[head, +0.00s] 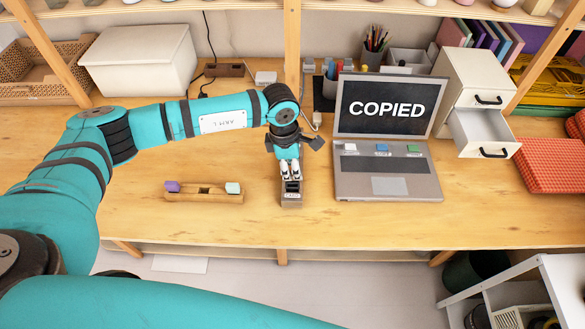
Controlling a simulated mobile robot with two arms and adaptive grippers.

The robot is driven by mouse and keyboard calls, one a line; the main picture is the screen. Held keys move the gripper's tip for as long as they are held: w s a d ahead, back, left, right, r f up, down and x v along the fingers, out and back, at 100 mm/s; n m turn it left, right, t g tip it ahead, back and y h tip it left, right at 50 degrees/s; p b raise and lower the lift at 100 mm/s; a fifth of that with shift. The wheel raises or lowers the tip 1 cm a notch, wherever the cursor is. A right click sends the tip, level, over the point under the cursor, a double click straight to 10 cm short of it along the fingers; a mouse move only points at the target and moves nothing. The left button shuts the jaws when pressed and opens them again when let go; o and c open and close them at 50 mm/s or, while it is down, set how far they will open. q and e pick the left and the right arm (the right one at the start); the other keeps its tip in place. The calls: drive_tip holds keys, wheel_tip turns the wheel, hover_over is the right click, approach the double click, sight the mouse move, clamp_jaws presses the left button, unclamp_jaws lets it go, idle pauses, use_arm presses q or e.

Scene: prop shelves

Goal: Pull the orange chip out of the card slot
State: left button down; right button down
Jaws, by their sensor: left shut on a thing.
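A small grey card slot box (291,201) with a label on its front stands on the wooden bench, left of the laptop. My left gripper (290,173) points down right above it, its pale fingertips close together at the box's top. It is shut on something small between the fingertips. No orange shows, so the orange chip is hidden there, and I cannot see how far it sits in the slot. My right gripper is not in view.
An open laptop (387,185) reading COPIED stands just right, with white, blue and green pieces along its hinge. A wooden holder (204,196) with purple and pale green chips lies left. A drawer unit (483,90) stands open at the right. The bench front is clear.

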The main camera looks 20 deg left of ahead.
use_arm(q)
drive_tip(key=shift+r, duration=0.2)
idle(0.4)
drive_tip(key=shift+r+p, duration=0.9)
drive_tip(key=shift+r, duration=0.95)
